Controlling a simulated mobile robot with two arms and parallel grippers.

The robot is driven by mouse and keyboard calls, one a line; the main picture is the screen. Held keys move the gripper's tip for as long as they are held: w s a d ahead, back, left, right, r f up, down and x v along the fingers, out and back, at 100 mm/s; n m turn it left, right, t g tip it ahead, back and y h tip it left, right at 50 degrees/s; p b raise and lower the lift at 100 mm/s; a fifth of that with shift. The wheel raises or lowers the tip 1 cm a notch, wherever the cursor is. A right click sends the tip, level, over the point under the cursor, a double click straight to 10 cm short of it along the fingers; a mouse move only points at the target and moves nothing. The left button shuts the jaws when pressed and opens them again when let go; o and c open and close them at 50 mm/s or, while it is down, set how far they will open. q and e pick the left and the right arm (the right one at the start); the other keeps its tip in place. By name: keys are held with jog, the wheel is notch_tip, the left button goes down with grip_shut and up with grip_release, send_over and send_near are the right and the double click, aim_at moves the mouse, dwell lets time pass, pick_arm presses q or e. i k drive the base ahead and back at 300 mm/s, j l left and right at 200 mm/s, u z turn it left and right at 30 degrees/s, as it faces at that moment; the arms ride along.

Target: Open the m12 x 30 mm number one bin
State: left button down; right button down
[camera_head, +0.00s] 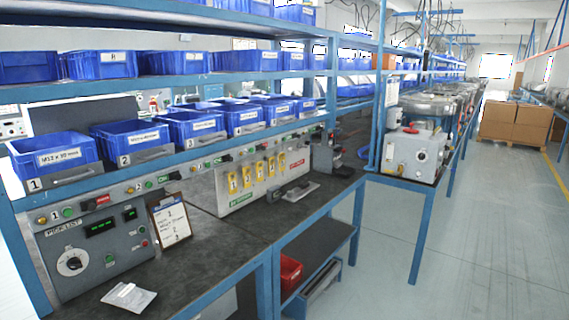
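The number one bin (55,156) is a blue bin at the left end of the lower shelf. Its white label reads M12 x 30 mm, with a "1" tag at its lower left. A grey handle (77,175) sits at its front lower edge. The bin stands in line with the bins beside it, and its top is uncovered. Neither of my grippers shows in the head view.
The number two bin (130,139) and number three bin (192,127) stand to the right on the same shelf. The aisle floor (480,240) at right is clear.

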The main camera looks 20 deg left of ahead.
aim_at(40, 162)
jog(key=u, duration=1.75)
